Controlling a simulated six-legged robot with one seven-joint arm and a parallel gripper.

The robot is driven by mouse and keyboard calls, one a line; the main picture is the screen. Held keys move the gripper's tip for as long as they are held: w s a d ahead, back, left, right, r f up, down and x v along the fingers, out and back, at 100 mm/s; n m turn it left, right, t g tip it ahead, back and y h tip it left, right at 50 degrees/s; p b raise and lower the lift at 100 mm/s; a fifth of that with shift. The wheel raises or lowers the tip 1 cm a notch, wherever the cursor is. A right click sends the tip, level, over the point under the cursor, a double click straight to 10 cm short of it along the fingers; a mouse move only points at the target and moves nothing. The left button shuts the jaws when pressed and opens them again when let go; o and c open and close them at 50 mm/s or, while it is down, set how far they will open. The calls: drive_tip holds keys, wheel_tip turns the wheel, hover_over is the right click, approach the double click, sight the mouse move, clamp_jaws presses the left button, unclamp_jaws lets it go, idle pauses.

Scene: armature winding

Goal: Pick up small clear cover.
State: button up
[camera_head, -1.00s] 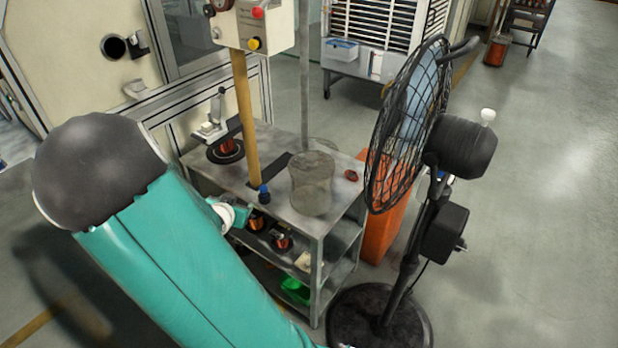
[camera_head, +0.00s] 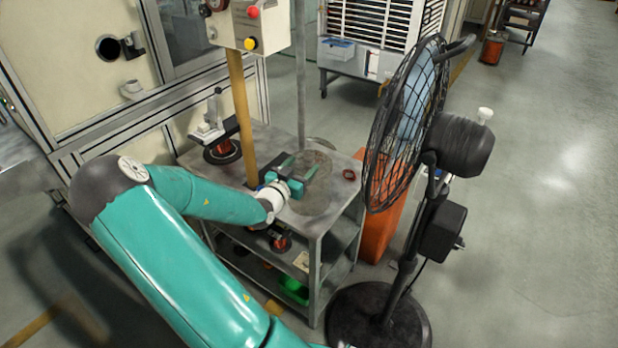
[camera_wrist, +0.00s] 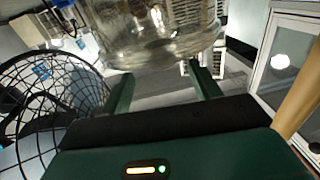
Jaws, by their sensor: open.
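The small clear cover (camera_head: 322,192) is a see-through cylinder standing on the top of the grey metal cart. In the wrist view the clear cover (camera_wrist: 155,28) fills the upper middle, just beyond my fingertips. My gripper (camera_head: 299,167) reaches over the cart top with its two green fingers pointed at the cover. In the wrist view my gripper (camera_wrist: 160,72) is open, with one finger toward each side of the cover's near edge. I cannot tell whether the fingers touch it.
A yellow post (camera_head: 243,120) rises from the cart (camera_head: 270,140) left of the cover. A copper coil on a black base (camera_head: 222,151) stands at the back left. A small red ring (camera_head: 348,174) lies right of the cover. A black fan (camera_head: 405,130) and orange bin (camera_head: 381,225) stand right.

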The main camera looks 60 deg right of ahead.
sight(306, 160)
drive_tip(key=d, duration=0.5)
drive_tip(key=shift+d, duration=0.35)
clamp_jaws()
